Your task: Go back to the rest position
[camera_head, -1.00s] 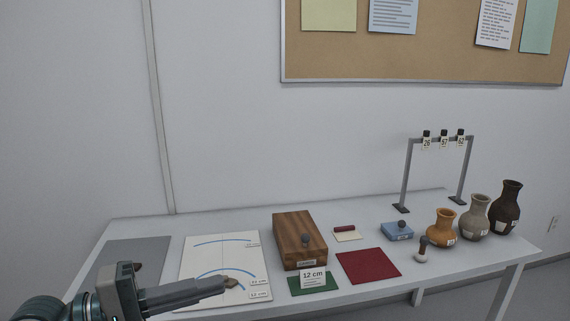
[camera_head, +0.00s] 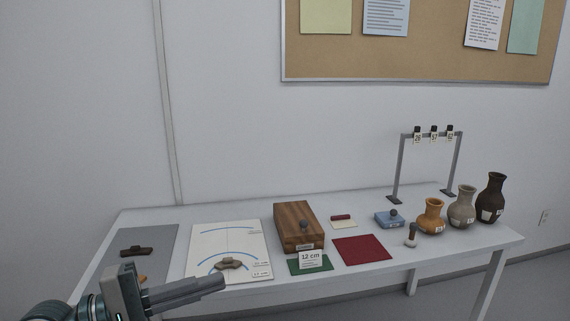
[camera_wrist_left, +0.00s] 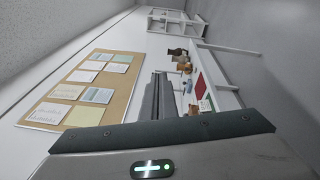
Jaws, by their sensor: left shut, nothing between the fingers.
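My left gripper (camera_head: 222,281) comes in from the lower left in the head view, its fingers shut with nothing between them. It is in front of the table's near left edge, below the drawing sheet (camera_head: 201,243). In the left wrist view its fingers (camera_wrist_left: 160,92) point toward the wall and the table end. A brown-grey sherd (camera_head: 229,265) lies on the lower blue arc of the sheet, apart from the fingers. My right gripper is in neither view.
A grey mat (camera_head: 160,240) with a dark sherd (camera_head: 136,251) and a partly hidden orange-brown piece lies at left. A wooden box (camera_head: 298,222), a red cloth (camera_head: 362,250), a blue box (camera_head: 388,219), several vases (camera_head: 461,208) and a tag rack (camera_head: 401,160) stand rightward.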

